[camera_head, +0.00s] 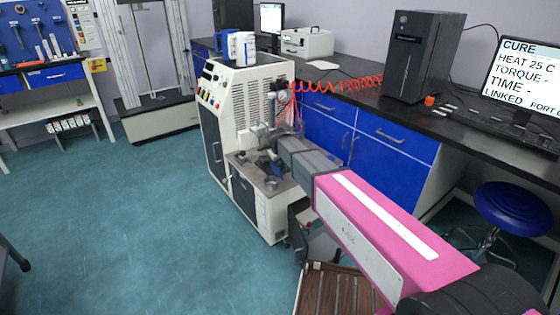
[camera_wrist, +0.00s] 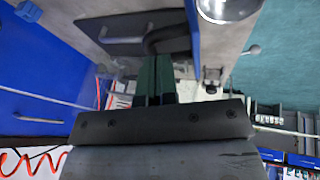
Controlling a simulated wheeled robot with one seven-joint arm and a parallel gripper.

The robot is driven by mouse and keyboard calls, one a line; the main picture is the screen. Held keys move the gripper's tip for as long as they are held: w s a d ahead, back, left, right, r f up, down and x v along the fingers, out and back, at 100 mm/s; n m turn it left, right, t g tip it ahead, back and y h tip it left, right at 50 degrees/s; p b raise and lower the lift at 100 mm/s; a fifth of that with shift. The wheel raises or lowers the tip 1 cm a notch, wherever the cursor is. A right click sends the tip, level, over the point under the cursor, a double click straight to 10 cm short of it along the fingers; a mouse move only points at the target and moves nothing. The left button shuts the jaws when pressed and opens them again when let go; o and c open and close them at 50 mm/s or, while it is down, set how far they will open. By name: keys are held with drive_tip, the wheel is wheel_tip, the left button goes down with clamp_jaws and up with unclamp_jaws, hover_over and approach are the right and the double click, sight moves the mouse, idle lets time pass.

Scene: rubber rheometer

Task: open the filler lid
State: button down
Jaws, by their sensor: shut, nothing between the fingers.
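The rheometer (camera_head: 222,140) is a white cabinet with coloured buttons and a lower steel-topped section in front. My arm reaches down to that section and hides part of it. My gripper (camera_wrist: 156,62) shows in the wrist view as two dark fingers pressed together, with nothing between them. Just past the fingertips is a dark, curved, handle-like part (camera_wrist: 168,40) beside a flat grey plate (camera_wrist: 110,28). I cannot tell whether the fingers touch it. No filler lid can be made out for certain in either view.
White and blue jugs (camera_head: 240,48) stand on the cabinet. A coiled red hose (camera_head: 340,84) runs to the black bench with blue drawers (camera_head: 395,140) at right. A blue stool (camera_head: 512,210) stands there. In the wrist view, a shiny round metal part (camera_wrist: 228,8) is close by.

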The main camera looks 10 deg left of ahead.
drive_tip(key=shift+w+d+g+y, duration=0.25)
drive_tip(key=shift+g+y, duration=0.05)
drive_tip(key=shift+w, duration=0.1)
drive_tip(key=shift+w+d+f+g+y, duration=0.2)
drive_tip(key=shift+w+d+g+y, duration=0.2)
drive_tip(key=shift+g, duration=0.1)
drive_tip(key=shift+w+d+f+m+g+y, duration=0.4)
drive_tip(key=shift+w+d+f+g+y, duration=0.35)
drive_tip(key=shift+w+d+g, duration=0.2)
drive_tip(key=shift+w, duration=0.1)
